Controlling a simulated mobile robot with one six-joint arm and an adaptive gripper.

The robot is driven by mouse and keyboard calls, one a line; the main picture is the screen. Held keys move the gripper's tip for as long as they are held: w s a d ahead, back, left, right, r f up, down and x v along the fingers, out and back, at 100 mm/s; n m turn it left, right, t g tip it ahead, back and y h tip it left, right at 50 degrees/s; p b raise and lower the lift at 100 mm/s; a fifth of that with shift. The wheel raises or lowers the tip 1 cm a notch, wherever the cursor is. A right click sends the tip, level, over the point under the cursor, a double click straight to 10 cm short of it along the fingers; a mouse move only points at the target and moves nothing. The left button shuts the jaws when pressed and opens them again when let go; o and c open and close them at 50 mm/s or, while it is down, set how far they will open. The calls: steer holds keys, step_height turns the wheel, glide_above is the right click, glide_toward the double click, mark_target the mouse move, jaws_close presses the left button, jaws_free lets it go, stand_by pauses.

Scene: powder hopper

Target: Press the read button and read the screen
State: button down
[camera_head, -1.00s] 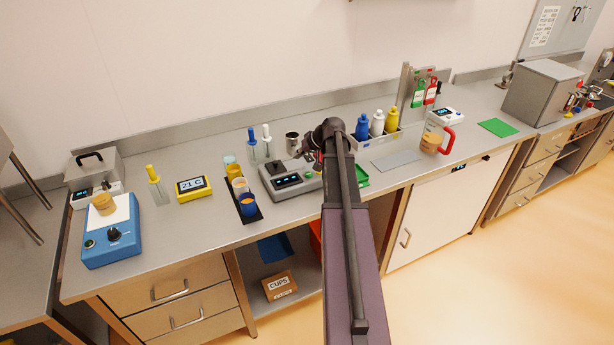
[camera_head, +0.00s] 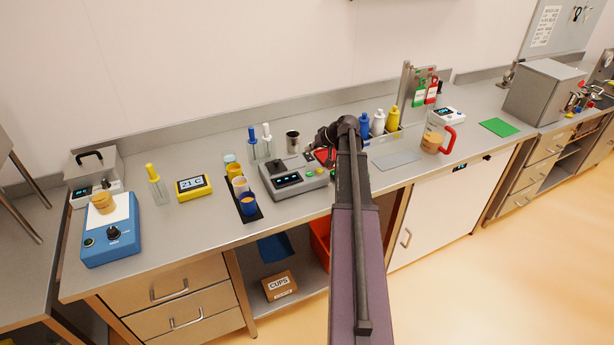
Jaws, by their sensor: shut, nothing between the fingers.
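A grey instrument (camera_head: 275,191) stands on the bench, with a dark screen (camera_head: 288,179) on its sloped front and a dark post on top. The screen shows small lit cyan characters, too small to read. A green button (camera_head: 309,173) sits right of the screen; its label cannot be read. My gripper (camera_head: 309,154) is shut and empty, behind and above the instrument's right end, apart from the button. My arm partly hides it. A yellow display reading "21 C" (camera_head: 193,186) stands farther left.
A metal cup (camera_head: 292,142) and dropper bottles (camera_head: 267,141) stand behind the instrument. A dark rack (camera_head: 246,210) of colored cups is at its left. Squeeze bottles (camera_head: 378,122) and a red-handled jug (camera_head: 433,142) are to the right.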

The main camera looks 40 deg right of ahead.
mark_target(310, 174)
steer(key=shift+f+b, duration=3.7)
steer(key=shift+f, duration=0.35)
steer(key=shift+s+f+b, duration=0.15)
steer(key=shift+f+b, duration=0.65)
steer(key=shift+b, duration=0.15)
steer(key=shift+r, duration=0.1)
steer(key=shift+r+p, duration=0.75)
steer(key=shift+p, duration=0.05)
steer(key=shift+r, duration=0.1)
steer(key=shift+r+p, duration=2.4)
steer(key=shift+p, duration=0.15)
steer(key=shift+a, duration=0.15)
